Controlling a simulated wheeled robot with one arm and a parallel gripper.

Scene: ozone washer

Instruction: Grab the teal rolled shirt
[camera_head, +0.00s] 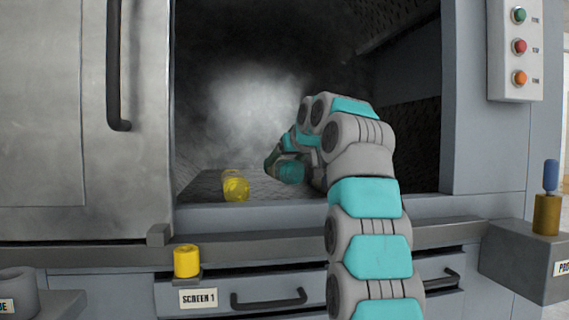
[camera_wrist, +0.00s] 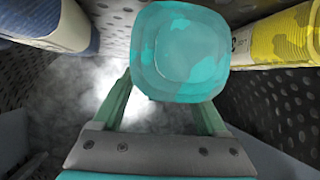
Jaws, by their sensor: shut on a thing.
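The teal rolled shirt (camera_wrist: 180,50) fills the upper middle of the wrist view, end-on, with lighter and darker teal patches. My gripper (camera_wrist: 168,88) has its two green fingers on either side of it and is shut on it. In the head view, the teal rolled shirt (camera_head: 290,170) is at the end of my arm, inside the washer chamber and close above its floor. My arm hides part of the shirt and most of the gripper there. I cannot tell whether the shirt touches the floor.
A blue-and-white roll (camera_wrist: 60,22) shows in the wrist view. Mist fills the chamber. The metal door (camera_head: 85,130) stands left, the button panel (camera_head: 517,50) right, and the front sill (camera_head: 270,216) lies below.

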